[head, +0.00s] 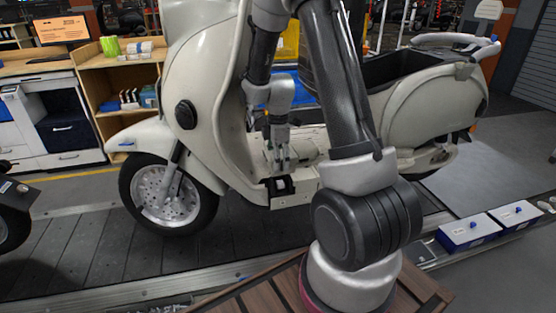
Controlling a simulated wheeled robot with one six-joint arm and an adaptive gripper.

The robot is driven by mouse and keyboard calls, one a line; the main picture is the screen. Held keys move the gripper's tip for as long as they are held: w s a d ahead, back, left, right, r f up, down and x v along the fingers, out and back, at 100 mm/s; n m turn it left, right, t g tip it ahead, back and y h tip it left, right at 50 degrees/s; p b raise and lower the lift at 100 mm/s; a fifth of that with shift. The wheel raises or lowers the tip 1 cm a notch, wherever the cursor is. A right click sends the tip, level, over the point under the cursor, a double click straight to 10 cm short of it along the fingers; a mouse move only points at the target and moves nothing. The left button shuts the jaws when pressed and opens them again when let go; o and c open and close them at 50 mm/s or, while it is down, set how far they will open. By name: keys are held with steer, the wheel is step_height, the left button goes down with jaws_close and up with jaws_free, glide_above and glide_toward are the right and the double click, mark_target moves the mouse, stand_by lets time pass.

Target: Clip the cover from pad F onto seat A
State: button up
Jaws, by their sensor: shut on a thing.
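My gripper (281,152) points down in the scooter's step-through, over its footboard, and is shut on a small piece, likely the cover. The piece is mostly hidden by the fingers, and its shape is too small to make out. Just below the fingertips, a black square fitting (279,187) with a pale patch sits at the near edge of the footboard. Whether the held piece touches it I cannot tell. No letters A or F can be read, so I cannot tell which spot is seat A or pad F.
The cream scooter (215,85) stands on the slat conveyor (90,250), its leg shield left of my gripper and its rear body (430,105) right. My arm covers part of it. Two blue-and-white boxes (468,234) (516,214) sit at the right rail. Shelves (125,95) stand behind left.

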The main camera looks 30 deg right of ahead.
mark_target(278, 182)
steer(key=shift+f, duration=3.85)
steer(key=shift+f, duration=0.6)
steer(key=o, duration=1.1)
steer(key=shift+r, duration=0.15)
